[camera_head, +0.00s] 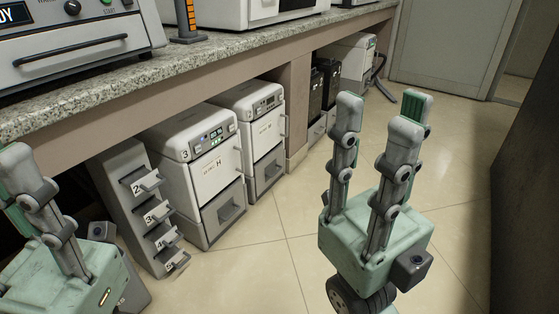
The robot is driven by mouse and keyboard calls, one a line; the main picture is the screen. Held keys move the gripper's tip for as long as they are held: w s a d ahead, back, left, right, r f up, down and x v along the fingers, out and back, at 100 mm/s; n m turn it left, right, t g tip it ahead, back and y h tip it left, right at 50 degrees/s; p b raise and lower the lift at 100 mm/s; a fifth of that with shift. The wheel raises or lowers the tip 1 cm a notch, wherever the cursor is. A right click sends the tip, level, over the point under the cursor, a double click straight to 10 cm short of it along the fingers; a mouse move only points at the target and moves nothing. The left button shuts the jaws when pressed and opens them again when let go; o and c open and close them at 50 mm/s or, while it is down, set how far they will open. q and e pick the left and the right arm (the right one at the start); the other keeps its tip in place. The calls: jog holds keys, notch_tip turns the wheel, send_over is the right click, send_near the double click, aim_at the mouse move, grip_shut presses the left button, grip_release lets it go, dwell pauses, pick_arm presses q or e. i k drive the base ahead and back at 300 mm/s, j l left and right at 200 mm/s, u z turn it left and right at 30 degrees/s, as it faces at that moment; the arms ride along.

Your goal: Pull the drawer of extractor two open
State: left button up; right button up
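Two white extractor-like machines stand on the floor under the counter. The nearer machine (208,160) bears a 3 and has a closed grey lower drawer (226,211). The farther machine (262,126) has a closed grey lower drawer (267,171); I cannot read a number on it, so I cannot tell whether it is extractor two. My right gripper (378,112) is open and empty, pointing up over the floor, right of both machines and apart from them. My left gripper (20,172) is partly cut off at the left edge; its opening does not show clearly.
A grey unit (135,205) with several numbered, handled fronts stands left of the nearer machine. A granite counter (200,60) overhangs the machines. Dark units (320,88) stand beyond a support. Tiled floor (275,250) is clear in front; a dark surface (530,170) bounds the right.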

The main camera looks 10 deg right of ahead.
aim_at(269, 167)
jog(key=i+l+u, duration=0.15)
jog(key=i+l, duration=0.15)
jog(key=i+l+u, duration=0.15)
jog(key=i+l, duration=0.15)
jog(key=i+l+u, duration=0.1)
jog(key=i+l, duration=0.15)
jog(key=l, duration=0.15)
jog(key=i+l+u, duration=0.15)
jog(key=l, duration=0.25)
jog(key=i+l+u, duration=0.15)
jog(key=i+l, duration=0.15)
jog(key=l, duration=0.15)
jog(key=i+l+u, duration=0.15)
jog(key=l, duration=0.3)
jog(key=i, duration=0.05)
